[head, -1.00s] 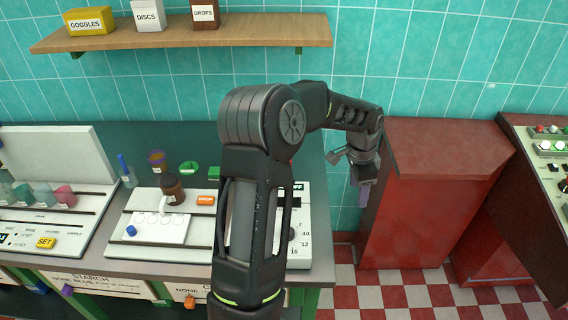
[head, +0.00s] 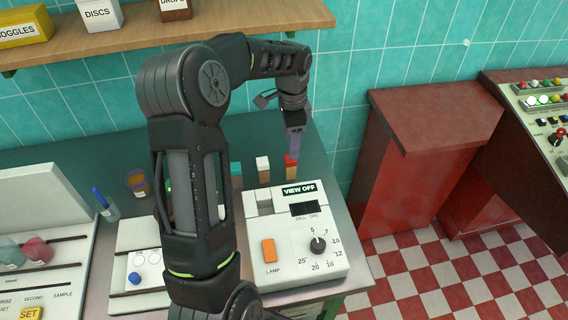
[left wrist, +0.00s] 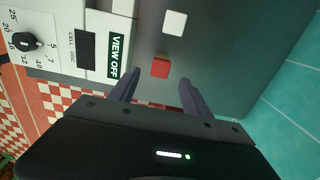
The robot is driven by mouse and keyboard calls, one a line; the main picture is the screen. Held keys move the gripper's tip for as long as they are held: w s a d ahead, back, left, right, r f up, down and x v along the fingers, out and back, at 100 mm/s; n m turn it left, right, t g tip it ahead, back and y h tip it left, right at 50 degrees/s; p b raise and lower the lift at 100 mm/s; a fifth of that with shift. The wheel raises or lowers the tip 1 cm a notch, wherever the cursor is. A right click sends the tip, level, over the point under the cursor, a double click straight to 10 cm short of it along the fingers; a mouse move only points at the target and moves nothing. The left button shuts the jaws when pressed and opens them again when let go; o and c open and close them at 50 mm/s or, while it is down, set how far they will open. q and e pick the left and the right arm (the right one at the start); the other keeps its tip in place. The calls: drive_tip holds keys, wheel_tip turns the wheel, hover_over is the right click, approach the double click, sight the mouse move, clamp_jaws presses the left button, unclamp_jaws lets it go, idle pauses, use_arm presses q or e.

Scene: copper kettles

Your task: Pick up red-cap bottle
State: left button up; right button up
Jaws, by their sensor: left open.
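The red-cap bottle (head: 291,166) stands upright on the counter behind the white instrument in the head view. Its red cap is seen from above in the left wrist view (left wrist: 160,67). My left gripper (head: 295,150) is directly above the cap in the head view, pointing down. In the left wrist view the fingers (left wrist: 158,88) are open, with the cap just beyond and between their tips. The fingers do not hold the bottle. My right gripper is not in view.
A white-cap bottle (head: 263,168) stands close to the left of the red one, and a teal-cap bottle (head: 236,172) further left. The white instrument (head: 297,245) with dial and VIEW OFF label is in front. A red cabinet (head: 420,150) stands to the right.

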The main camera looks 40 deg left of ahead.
sight(290, 167)
use_arm(q)
drive_tip(key=shift+s+a+f, duration=0.1)
drive_tip(key=shift+a+f, duration=0.05)
drive_tip(key=shift+f, duration=1.2)
wheel_tip(290, 167, down, 5)
drive_tip(key=b, duration=0.3)
drive_tip(key=shift+f, duration=0.2)
drive_tip(key=shift+r, duration=0.1)
clamp_jaws()
